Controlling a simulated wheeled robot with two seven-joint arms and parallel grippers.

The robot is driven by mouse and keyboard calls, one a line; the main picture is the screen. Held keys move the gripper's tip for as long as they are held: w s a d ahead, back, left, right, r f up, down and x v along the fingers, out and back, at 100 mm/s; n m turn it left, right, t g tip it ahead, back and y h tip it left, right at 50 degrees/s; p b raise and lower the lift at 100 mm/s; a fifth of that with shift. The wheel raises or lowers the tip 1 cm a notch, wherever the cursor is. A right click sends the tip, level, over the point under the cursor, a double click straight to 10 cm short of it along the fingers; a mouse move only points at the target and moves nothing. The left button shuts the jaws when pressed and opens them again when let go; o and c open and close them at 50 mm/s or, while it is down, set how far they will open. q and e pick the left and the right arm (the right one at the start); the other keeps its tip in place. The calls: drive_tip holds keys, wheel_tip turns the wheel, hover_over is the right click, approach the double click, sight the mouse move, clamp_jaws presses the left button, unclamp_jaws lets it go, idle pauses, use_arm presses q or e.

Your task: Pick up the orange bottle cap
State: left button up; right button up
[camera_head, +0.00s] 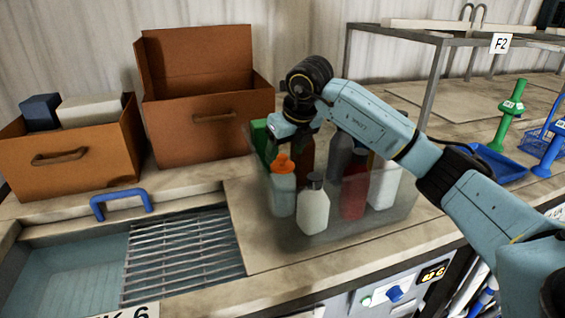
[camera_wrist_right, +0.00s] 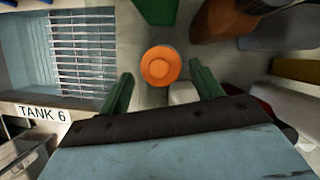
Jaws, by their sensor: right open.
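The orange bottle cap (camera_head: 283,163) sits on top of a pale bottle (camera_head: 283,194) in the clear bin. In the right wrist view the cap (camera_wrist_right: 160,66) shows from above as an orange disc, a little beyond the fingertips and centred between them. My right gripper (camera_wrist_right: 160,85) is open, with one green finger on each side and nothing between them. In the head view my right gripper (camera_head: 284,140) hangs above and close to the cap; its fingers are hard to make out there. My left gripper is not in view.
The clear bin (camera_head: 262,228) also holds a white bottle (camera_head: 313,210), a red bottle (camera_head: 354,193), a brown bottle (camera_head: 304,160) and others, packed closely. Brown boxes (camera_head: 205,130) stand behind on the left. A tank with a metal grate (camera_head: 185,258) lies at the front left.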

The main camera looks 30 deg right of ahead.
sight(282, 163)
drive_tip(key=shift+x, duration=1.2)
drive_tip(key=shift+w+f, duration=0.1)
drive_tip(key=shift+f, duration=0.1)
drive_tip(key=shift+c, duration=0.6)
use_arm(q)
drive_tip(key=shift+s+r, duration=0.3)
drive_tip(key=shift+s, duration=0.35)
use_arm(e)
drive_tip(key=c, duration=0.6)
